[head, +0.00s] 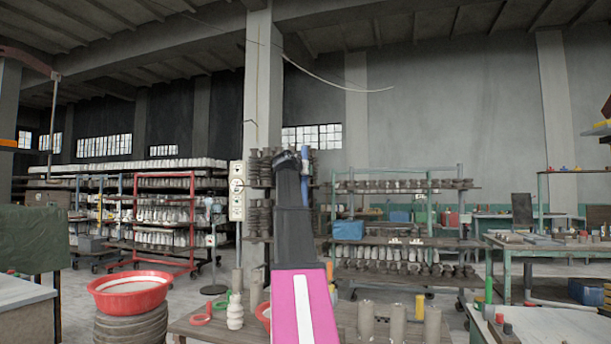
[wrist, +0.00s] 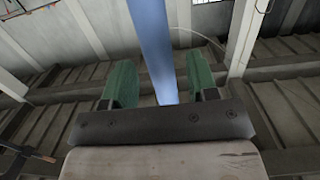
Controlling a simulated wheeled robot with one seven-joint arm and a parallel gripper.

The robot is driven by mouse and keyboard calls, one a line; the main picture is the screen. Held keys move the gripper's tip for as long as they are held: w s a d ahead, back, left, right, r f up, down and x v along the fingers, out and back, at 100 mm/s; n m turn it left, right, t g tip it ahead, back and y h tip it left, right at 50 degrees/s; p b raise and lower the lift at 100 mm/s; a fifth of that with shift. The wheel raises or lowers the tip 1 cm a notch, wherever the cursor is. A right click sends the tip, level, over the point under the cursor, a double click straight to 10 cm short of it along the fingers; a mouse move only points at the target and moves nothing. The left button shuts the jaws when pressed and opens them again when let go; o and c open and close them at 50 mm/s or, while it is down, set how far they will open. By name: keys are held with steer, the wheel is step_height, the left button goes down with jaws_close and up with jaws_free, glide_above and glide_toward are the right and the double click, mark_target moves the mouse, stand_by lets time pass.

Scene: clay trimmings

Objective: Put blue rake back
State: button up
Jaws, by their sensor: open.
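The blue rake shows in the wrist view as a long blue shaft (wrist: 155,45) running from the top edge down between the two green fingers of my gripper (wrist: 161,82). A gap shows on each side of the shaft, so the fingers are open around it and not closed on it. In the head view my gripper (head: 290,158) is raised at the middle, with a small blue piece (head: 304,153) beside its tip that looks like the rake. The rake's head and the place where it rests cannot be made out.
A red basin (head: 129,291) stands on a round stack at the lower left. A low table (head: 200,330) in front holds clay cylinders (head: 366,320) and red rings. Racks of pottery (head: 400,232) stand behind my arm, and a green-framed workbench (head: 540,246) is at the right.

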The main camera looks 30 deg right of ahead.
steer(key=v, duration=0.7)
steer(key=shift+a, duration=0.15)
